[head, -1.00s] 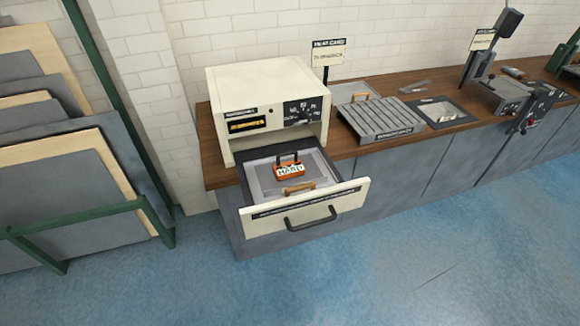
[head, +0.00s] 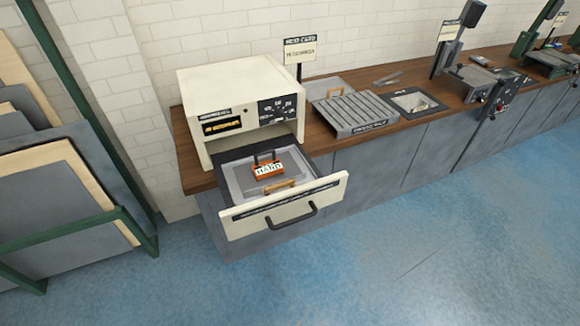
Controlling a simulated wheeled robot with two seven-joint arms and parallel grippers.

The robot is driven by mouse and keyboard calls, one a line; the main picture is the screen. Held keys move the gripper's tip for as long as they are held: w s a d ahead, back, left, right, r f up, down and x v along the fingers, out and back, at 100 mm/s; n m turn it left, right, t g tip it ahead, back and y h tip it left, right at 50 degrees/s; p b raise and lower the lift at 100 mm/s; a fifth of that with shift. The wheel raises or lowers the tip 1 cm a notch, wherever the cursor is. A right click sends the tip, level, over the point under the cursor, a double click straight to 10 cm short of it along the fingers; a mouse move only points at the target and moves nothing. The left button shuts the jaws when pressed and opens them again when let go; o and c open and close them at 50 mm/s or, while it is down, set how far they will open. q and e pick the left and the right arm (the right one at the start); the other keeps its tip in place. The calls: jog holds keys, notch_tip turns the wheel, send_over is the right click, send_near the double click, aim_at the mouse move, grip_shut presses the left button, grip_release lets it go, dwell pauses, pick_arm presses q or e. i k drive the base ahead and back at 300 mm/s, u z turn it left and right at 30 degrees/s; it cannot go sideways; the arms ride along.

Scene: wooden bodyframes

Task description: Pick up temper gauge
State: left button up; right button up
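A small orange block (head: 267,170) with a black handle and a white label sits on a grey tray (head: 236,178) inside an open drawer. The label seems to read "HARD", but it is small. This block may be the temper gauge; I cannot read that name on anything. The drawer (head: 285,205) has a cream front with a black handle and is pulled out below a cream oven-like box (head: 240,95). A wooden handle (head: 280,186) lies at the tray's front, near the block. Neither of my grippers is in view.
A wooden counter (head: 320,140) runs along the brick wall, with a ribbed grey rack (head: 355,112), a dark-framed tray (head: 415,103) and a machine (head: 485,85). A green rack of panels (head: 70,200) stands at left. The blue floor (head: 400,265) in front is clear.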

aim_at(266, 169)
jog(key=z, duration=1.55)
jog(key=i, duration=4)
jog(key=u, duration=3.55)
